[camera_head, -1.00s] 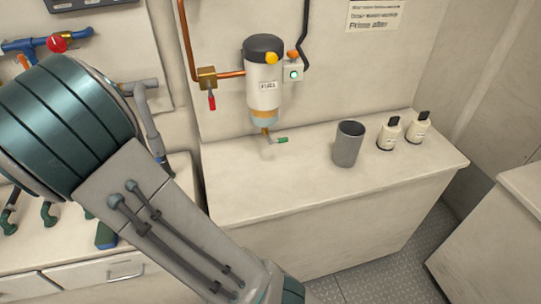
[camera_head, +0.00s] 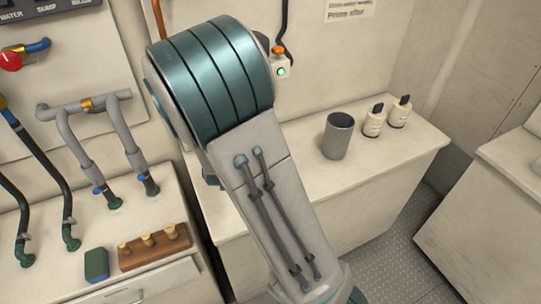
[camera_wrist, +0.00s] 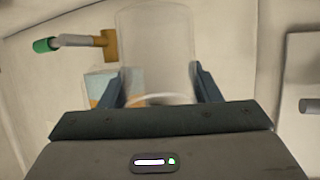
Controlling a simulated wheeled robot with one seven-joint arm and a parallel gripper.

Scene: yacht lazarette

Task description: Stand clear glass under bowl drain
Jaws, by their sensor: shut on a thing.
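My gripper (camera_wrist: 158,70) is shut on the clear glass (camera_wrist: 155,40), with one finger on each side of it, in the wrist view. The bowl drain (camera_wrist: 108,45), a brass fitting with a grey lever and green tip, shows left of the glass and apart from it in that picture. An amber and pale blue patch, apparently the bowl (camera_wrist: 97,88), shows beside the left finger, partly hidden. In the head view my arm hides the gripper, the glass, the bowl and its drain. I cannot tell whether the glass touches the counter.
A grey cup (camera_head: 337,137) and two white bottles with black tops (camera_head: 374,122) (camera_head: 399,112) stand on the counter (camera_head: 405,140), right of my arm. On the left bench are hoses, a green-blue block (camera_head: 96,265) and a wooden rack (camera_head: 153,252).

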